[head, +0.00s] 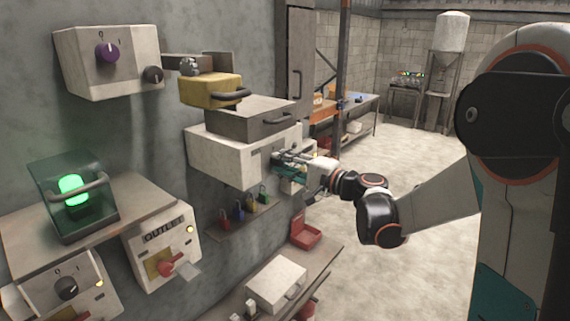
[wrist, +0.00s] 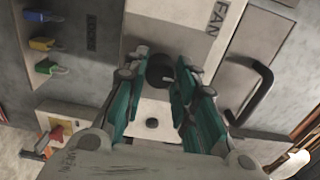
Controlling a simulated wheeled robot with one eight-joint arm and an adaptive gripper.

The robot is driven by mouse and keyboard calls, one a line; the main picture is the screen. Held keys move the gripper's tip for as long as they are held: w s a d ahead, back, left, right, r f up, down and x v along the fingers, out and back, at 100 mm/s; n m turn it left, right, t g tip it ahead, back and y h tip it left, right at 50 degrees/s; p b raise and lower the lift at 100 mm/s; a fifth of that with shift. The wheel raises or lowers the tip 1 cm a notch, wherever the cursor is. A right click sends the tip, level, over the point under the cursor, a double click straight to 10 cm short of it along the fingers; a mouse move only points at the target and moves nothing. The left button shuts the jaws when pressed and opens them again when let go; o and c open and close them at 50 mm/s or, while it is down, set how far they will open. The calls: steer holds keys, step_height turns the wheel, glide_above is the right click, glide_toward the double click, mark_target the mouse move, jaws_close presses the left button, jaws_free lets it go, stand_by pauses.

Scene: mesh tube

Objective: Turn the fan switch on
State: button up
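The fan switch box, a white box on the wall, sits in the middle of the head view (head: 218,152); its front also shows in the wrist view with the label FAN (wrist: 214,28). A dark round knob (wrist: 158,72) stands out from its face. My gripper (wrist: 161,66) is at the front of the box, its teal fingers apart on either side of the knob. I cannot tell whether they touch it. In the head view, my gripper (head: 281,160) hides the knob.
A grey box with a handle (head: 255,118) and a yellow box (head: 210,92) are above. Several coloured padlocks (head: 238,212) hang below. The OUTLET box (head: 165,250) and a green lamp (head: 72,190) are at left. Open floor lies to the right.

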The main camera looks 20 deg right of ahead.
steer(key=shift+c, duration=0.3)
steer(key=m+b, duration=0.2)
steer(key=m, duration=0.1)
steer(key=shift+f, duration=0.15)
steer(key=m+b, duration=0.1)
steer(key=m, duration=0.1)
steer(key=shift+m, duration=0.4)
steer(key=m+b, duration=0.2)
steer(key=m, duration=0.3)
steer(key=shift+m+b, duration=0.3)
steer(key=shift+m, duration=0.4)
steer(key=o, duration=1.1)
steer(key=v, duration=1.2)
